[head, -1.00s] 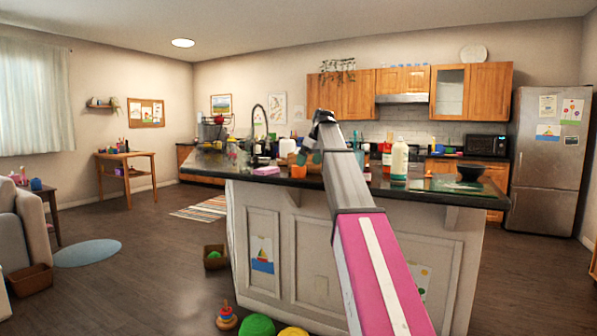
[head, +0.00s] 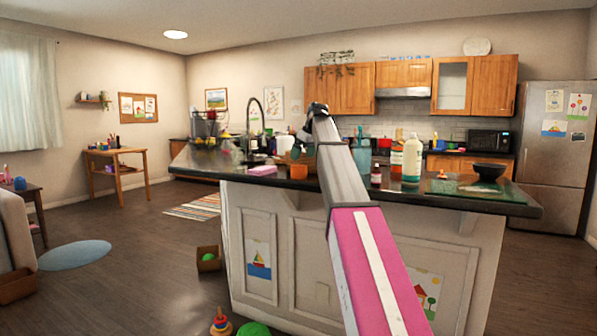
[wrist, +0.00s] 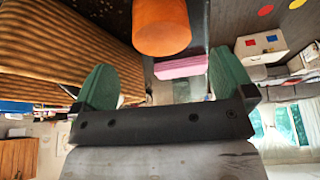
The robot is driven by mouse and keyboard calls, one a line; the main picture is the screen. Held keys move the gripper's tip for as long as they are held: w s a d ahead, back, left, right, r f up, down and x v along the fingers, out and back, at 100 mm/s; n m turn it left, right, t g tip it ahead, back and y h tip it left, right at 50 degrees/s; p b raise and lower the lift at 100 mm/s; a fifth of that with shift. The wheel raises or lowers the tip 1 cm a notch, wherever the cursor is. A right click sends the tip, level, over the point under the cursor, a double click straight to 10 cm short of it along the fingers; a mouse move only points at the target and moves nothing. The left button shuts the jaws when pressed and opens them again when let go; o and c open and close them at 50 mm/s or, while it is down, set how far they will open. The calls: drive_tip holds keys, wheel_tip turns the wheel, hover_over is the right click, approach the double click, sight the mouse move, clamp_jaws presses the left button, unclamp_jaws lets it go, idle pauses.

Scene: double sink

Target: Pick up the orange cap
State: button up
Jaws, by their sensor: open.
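A small orange piece (head: 442,174) shows on the counter right of the white bottle (head: 412,160); it may be the cap, but it is too small to tell. An orange round-sided object (head: 298,171) stands on the counter below my gripper (head: 304,152). In the wrist view a large orange cylinder (wrist: 160,25) is beyond the fingertips, apart from them, and looks like that same object. My gripper also shows in the wrist view (wrist: 165,80), with its green fingers wide apart and nothing between them touching both. My arm hides part of the counter.
The dark counter (head: 330,185) tops a white island. A pink block (head: 262,170) lies left of the orange object. The sink tap (head: 250,115) rises behind it. A small dark red bottle (head: 376,175) and a dark bowl (head: 488,172) stand right of my arm.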

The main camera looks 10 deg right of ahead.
sight(297, 170)
drive_tip(key=x, duration=0.7)
drive_tip(key=shift+a+f, duration=0.25)
drive_tip(key=shift+f, duration=0.05)
drive_tip(key=c, duration=1)
